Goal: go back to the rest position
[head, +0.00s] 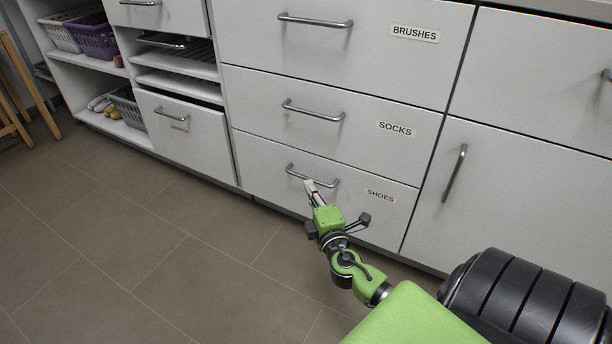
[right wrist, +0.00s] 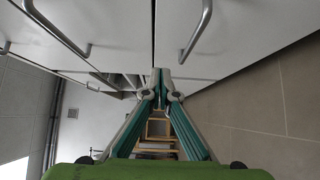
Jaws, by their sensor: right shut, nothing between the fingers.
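My right gripper (head: 309,186) is at the end of the green arm that comes in from the lower right. Its fingertips show close to the handle (head: 325,182) of the drawer labelled SHOES (head: 265,165); I cannot tell whether they touch it. The right wrist view shows the two fingers (right wrist: 161,74) meeting at their tips with nothing between them. The SHOES drawer front looks flush with the SOCKS drawer (head: 260,118) above it. My left gripper is not in view.
The BRUSHES drawer (head: 255,45) and a cupboard door (head: 490,200) are shut. At the left, shelves hold a purple basket (head: 95,40) and grey baskets. A wooden stool (head: 20,95) stands at the far left. The tiled floor (head: 130,240) in front is clear.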

